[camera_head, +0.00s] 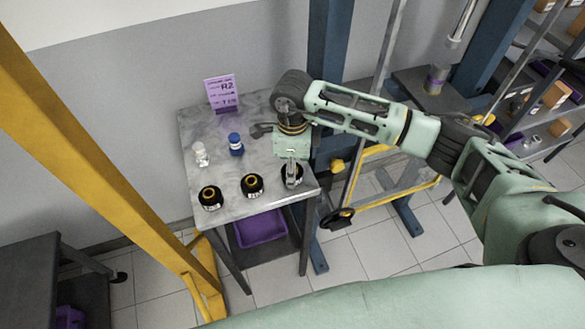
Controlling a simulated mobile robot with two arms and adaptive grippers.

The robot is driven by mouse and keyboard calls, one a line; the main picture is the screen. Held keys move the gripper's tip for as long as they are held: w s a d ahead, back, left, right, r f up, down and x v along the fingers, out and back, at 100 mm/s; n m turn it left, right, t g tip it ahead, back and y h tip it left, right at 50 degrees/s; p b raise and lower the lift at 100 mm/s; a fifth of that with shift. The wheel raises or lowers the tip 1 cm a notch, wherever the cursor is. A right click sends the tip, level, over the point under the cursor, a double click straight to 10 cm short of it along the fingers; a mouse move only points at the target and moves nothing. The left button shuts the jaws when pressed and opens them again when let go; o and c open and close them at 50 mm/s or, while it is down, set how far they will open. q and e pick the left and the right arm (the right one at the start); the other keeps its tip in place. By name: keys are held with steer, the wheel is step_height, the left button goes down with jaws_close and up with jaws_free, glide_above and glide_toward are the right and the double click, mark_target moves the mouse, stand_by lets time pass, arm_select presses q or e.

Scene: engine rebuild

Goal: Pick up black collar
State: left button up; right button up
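Three black collars are near the front edge of the small grey table. One black collar (211,198) is at the left and another (252,186) is in the middle; both have yellow-brown inner rings and pale marks on the side. My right gripper (292,181) reaches down from the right arm over the third black collar (286,184), at the right. The gripper partly hides this collar. Its fingers look close together at the collar, but I cannot tell whether they grip it. My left gripper is out of view.
The grey table (225,165) also holds a white bottle (201,155), a blue bottle (236,146) and a purple sign (221,91). A purple bin (260,228) is below. A blue post (330,60) and a yellow frame (395,198) stand close at the right.

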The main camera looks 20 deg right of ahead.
steer(key=shift+w+f, duration=0.15)
steer(key=shift+f, duration=0.5)
steer(key=shift+w+f, duration=0.15)
steer(key=shift+f, duration=0.45)
steer(key=shift+s+r, duration=0.1)
steer(key=shift+s, duration=0.05)
steer(key=shift+c, duration=0.9)
jaws_close()
